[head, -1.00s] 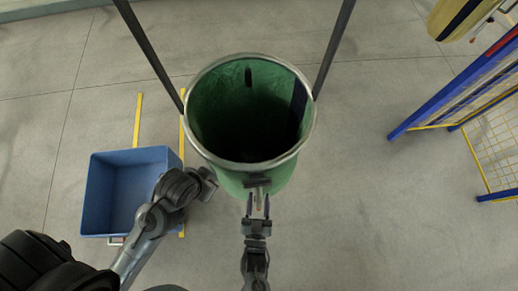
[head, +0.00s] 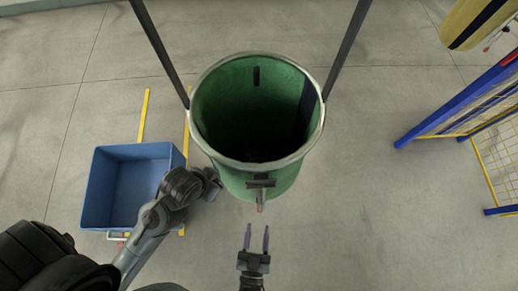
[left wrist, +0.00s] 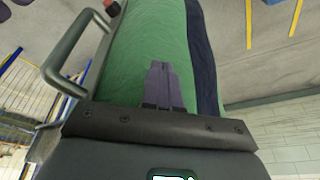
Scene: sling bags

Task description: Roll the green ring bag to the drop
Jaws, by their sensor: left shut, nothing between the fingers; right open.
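The green ring bag (head: 258,185) hangs by two dark straps in the middle of the head view, its metal ring mouth open upward and its inside empty as far as I can see. A small handle (head: 261,192) sticks out from its near side. My right gripper (head: 256,232) is open and empty, just below and apart from this handle. My left gripper is at the bag's left side, its fingers hidden in the head view. In the left wrist view the left gripper (left wrist: 162,75) is shut with nothing between its fingers, in front of the green bag fabric (left wrist: 150,40) with a dark stripe.
A blue bin (head: 98,190) stands on the floor at the left, beside yellow floor lines (head: 144,115). A blue and yellow mesh fence (head: 455,105) stands at the right. A yellow object with a dark stripe (head: 460,25) shows at the top right. Floor at the lower right is clear.

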